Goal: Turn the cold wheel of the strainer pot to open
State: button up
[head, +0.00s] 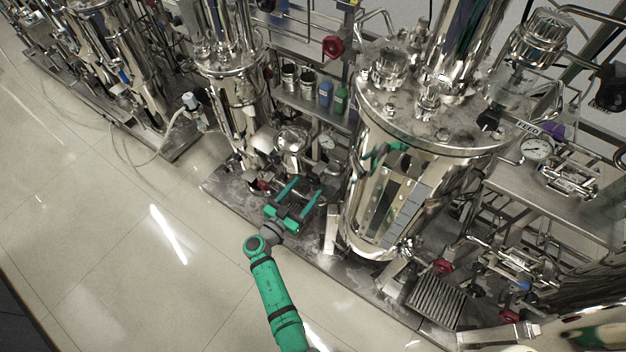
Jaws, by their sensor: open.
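My gripper (303,190) is at the end of my green arm, low in front of the skid at the middle of the head view. Its two green fingers are spread and I see nothing held between them. A small polished pot (292,140) stands just beyond the fingers; it may be the strainer pot, but no label on it is readable. A small red wheel (263,185) sits just left of the fingers, apart from them as far as I can tell. I cannot tell whether it is the cold wheel, or how far it is turned.
A large steel vessel (400,190) stands close on the right of my gripper. Other red handwheels show at the back (332,46) and lower right (443,265). A shelf holds blue (325,93) and green (341,100) bottles. The tiled floor (130,240) at left is clear.

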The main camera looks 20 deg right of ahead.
aim_at(311, 182)
jog(key=shift+x, duration=2.6)
jog(key=shift+w, duration=0.1)
jog(key=shift+c, duration=0.5)
jog(key=c, duration=0.9)
